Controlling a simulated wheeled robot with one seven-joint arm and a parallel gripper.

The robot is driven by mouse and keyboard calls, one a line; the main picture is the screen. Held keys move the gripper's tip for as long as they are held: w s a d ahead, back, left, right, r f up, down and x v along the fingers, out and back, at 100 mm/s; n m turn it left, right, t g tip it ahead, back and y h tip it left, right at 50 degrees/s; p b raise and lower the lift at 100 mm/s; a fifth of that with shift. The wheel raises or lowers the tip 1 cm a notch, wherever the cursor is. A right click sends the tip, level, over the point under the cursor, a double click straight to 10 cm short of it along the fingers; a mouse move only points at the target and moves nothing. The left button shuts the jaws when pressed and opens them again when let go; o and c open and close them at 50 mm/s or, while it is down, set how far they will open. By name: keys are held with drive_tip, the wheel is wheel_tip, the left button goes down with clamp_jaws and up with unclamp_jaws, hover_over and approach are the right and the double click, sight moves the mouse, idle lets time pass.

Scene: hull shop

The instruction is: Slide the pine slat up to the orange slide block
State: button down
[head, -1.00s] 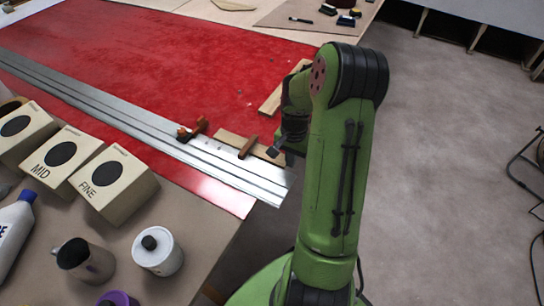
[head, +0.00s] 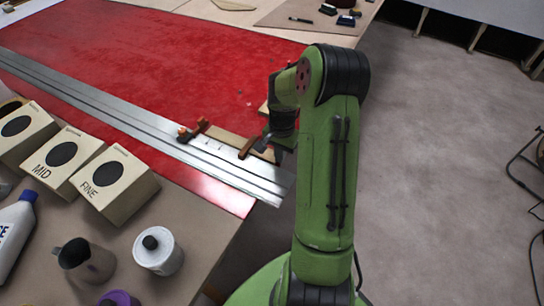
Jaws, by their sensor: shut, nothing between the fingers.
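The pine slat (head: 226,139) lies along the far side of the metal rail. Its left end is at the orange slide block (head: 185,133); whether they touch or a sliver of gap is left I cannot tell. A dark brown bar (head: 248,147) crosses over the slat near its right end. My gripper (head: 264,146) is shut and empty, low by the slat's right end, right of the brown bar. Its fingertips are small and dark, so contact with the slat is unclear.
The metal rail (head: 120,115) runs across the red panel (head: 170,50). Sanding boxes (head: 105,180), a white can (head: 158,252) and a dark jug (head: 85,262) stand at the near left. Open floor is on the right.

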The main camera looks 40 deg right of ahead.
drive_tip(key=shift+w+a, duration=0.25)
drive_tip(key=shift+w, duration=0.25)
drive_tip(key=shift+w+a, duration=0.2)
drive_tip(key=shift+w, duration=0.3)
drive_tip(key=shift+s, duration=0.1)
wheel_tip(320, 180, up, 9)
drive_tip(key=s+d+p, duration=0.1)
drive_tip(key=s+p, duration=0.1)
drive_tip(key=p, duration=0.5)
drive_tip(key=shift+s, duration=0.35)
drive_tip(key=shift+d, duration=0.1)
